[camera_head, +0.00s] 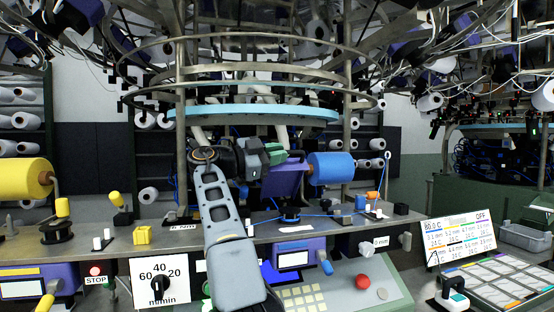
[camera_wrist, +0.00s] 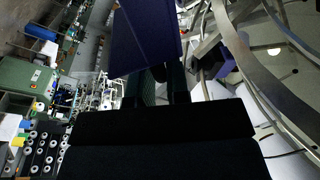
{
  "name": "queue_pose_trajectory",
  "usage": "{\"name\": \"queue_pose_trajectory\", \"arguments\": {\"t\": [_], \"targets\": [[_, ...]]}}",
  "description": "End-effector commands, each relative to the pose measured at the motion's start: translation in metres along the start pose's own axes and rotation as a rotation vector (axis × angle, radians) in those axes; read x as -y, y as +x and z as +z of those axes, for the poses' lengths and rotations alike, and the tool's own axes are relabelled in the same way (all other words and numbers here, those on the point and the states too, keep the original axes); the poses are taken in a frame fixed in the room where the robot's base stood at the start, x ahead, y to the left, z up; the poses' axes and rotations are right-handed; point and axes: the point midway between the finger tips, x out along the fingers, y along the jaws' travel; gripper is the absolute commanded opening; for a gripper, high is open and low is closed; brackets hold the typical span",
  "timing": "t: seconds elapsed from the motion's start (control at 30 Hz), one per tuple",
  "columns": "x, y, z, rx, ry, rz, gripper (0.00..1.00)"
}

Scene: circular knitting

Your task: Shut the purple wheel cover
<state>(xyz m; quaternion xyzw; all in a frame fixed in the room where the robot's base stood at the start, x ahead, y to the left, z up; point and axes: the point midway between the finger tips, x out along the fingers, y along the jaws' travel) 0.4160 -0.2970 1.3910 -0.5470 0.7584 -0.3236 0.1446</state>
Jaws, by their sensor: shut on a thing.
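The purple wheel cover (camera_head: 284,180) shows in the head view as a tilted purple panel above the bench, left of a blue cylinder. My gripper (camera_head: 272,156) is at its upper left edge, with my arm reaching up from below. In the wrist view the cover (camera_wrist: 143,38) is a large dark purple panel just beyond the fingertips. My gripper (camera_wrist: 163,80) is shut on its edge there. The exact contact is dark and partly hidden by the fingers. The wheel behind the cover cannot be made out.
The blue cylinder (camera_head: 331,168) stands close to the cover's right side. A light blue ring (camera_head: 255,112) and metal posts are above and around it. The bench (camera_head: 340,228) below carries small fittings, a yellow block (camera_head: 142,235) and a yellow-handled lever (camera_head: 118,205).

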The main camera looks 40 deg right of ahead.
Motion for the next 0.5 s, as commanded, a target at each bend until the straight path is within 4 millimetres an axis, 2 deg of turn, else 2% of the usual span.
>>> {"name": "queue_pose_trajectory", "arguments": {"t": [0.5], "targets": [[-0.0012, -0.0042, -0.0003, 0.004, 0.000, -0.005, 0.00]]}}
